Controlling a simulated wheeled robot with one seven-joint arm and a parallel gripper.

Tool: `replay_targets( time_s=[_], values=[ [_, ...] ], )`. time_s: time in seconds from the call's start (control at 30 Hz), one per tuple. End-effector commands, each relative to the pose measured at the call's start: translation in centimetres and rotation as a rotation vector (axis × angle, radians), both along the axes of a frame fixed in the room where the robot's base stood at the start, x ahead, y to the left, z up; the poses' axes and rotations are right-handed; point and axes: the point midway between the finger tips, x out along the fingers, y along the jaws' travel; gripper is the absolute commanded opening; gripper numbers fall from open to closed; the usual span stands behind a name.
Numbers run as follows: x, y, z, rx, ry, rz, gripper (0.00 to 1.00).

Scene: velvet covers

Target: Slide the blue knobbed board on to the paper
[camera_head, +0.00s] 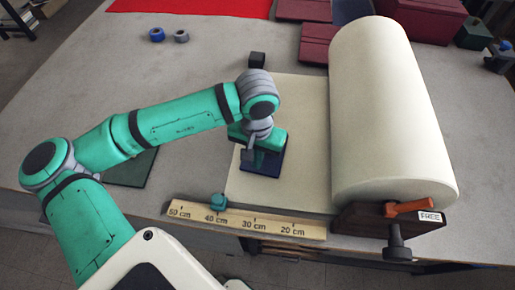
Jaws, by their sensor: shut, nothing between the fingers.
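The dark blue board (270,171) lies on the cream paper sheet (296,120), left of the paper roll. My gripper (254,156) is directly over the board, pointing down, with its fingers shut and nothing held between them. The gripper and wrist cover the back part of the board, and its knob cannot be made out clearly. I cannot tell whether the fingertips touch the board.
The large paper roll (385,110) stands right, its orange lever (410,207) in front. A dark green board (130,172) is left; a black block (257,59) stands behind.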

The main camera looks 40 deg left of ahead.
Motion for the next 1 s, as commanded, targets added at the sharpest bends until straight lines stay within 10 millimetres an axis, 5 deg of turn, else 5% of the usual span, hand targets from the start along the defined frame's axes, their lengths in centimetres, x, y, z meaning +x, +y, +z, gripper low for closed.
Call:
replay_targets(
  time_s=[0.13, 0.43, 1.0],
  values=[
    [0.3, 0.2, -2.3, 0.0, 0.0, 0.002, 0.0],
    [3.4, 1.3, -2.1, 0.0, -0.001, 0.003, 0.0],
    [3.8, 1.7, -2.1, -0.002, -0.002, 0.01, 0.0]
  ],
)
